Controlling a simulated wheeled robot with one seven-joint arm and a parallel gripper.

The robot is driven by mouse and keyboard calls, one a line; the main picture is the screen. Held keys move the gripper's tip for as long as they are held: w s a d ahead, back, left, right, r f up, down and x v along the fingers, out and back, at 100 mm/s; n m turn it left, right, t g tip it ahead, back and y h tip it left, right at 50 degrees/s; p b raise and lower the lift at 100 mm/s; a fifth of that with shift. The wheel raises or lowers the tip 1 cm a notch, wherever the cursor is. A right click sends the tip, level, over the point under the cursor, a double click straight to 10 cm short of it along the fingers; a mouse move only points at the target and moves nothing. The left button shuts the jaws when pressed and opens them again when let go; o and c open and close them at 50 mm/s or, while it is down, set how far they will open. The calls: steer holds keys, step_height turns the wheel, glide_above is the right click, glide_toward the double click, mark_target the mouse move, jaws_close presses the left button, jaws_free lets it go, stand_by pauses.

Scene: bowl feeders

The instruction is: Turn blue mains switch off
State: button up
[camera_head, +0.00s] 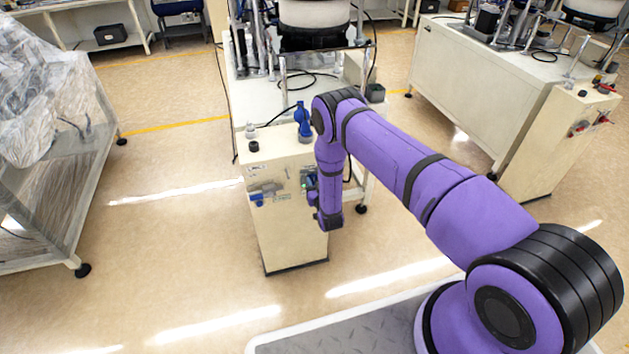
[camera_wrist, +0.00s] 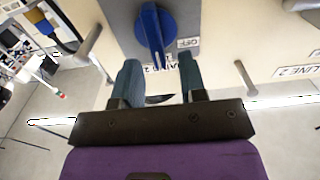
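The blue mains switch (camera_wrist: 152,30) is a rotary knob on a grey plate at the top of the wrist view. Its long handle runs nearly up and down in that picture, leaning slightly, with an OFF label (camera_wrist: 187,42) beside its lower right. My gripper (camera_wrist: 159,62) is open, its two blue-grey fingers apart just below the knob. The handle's lower end reaches toward the gap between the fingertips; I see no clear contact. In the head view my wrist is at the front of the cream cabinet (camera_head: 285,225) and hides the switch.
A valve with a blue handle (camera_head: 257,199) sits on the cabinet front, left of my wrist. A blue fitting (camera_head: 303,118) stands on its top. A plastic-wrapped frame (camera_head: 45,110) is at left, another cream machine (camera_head: 490,85) at right. Floor before the cabinet is clear.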

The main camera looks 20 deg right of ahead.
steer(key=shift+w, duration=0.7)
jaws_close()
